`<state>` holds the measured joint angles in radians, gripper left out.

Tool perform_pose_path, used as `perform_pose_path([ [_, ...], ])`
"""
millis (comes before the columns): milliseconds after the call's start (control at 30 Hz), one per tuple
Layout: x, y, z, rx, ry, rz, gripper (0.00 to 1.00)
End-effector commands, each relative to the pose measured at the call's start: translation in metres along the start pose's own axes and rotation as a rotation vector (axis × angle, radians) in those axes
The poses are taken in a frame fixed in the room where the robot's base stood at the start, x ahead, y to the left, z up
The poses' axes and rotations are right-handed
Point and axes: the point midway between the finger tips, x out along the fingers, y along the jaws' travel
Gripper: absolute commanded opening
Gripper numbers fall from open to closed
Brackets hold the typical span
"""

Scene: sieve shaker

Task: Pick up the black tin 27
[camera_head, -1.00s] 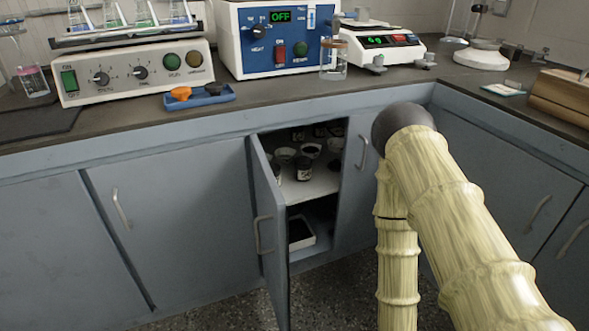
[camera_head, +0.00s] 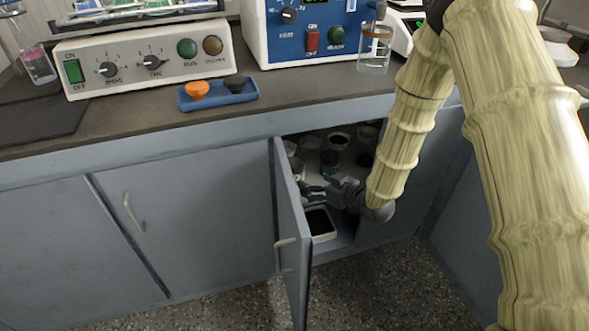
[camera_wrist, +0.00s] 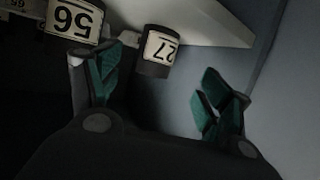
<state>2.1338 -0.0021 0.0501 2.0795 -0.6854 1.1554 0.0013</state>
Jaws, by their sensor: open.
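The black tin 27 (camera_wrist: 158,51) shows in the wrist view, its white label upside down, near the pale shelf (camera_wrist: 215,22). My gripper (camera_wrist: 163,88) is open, with green finger pads spread wide and nothing between them. Tin 27 lies beyond the fingertips, nearer the left finger in the picture and apart from the pads. In the head view my gripper (camera_head: 318,190) is at the cupboard opening, in front of the shelf. A dark tin (camera_head: 330,158) shows just above it there, but its number cannot be read.
A tin labelled 56 (camera_wrist: 75,20) stands close to the left finger in the wrist view. Several bowls and tins fill the shelf. The open cupboard door (camera_head: 291,235) stands left of my gripper. A tray (camera_head: 320,224) sits on the lower level.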

Motion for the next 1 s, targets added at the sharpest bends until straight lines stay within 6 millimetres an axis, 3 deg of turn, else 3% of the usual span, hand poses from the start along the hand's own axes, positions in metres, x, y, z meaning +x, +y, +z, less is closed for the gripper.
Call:
perform_pose_path([
  [300,0.038,0.004,0.005,0.002,-0.001,0.007,0.79],
  [567,0.054,0.003,0.005,0.002,-0.003,0.006,0.79],
  [900,0.096,0.003,0.005,0.002,-0.001,0.004,0.79],
  [1000,0.1,0.003,0.004,0.003,-0.003,0.004,0.79],
])
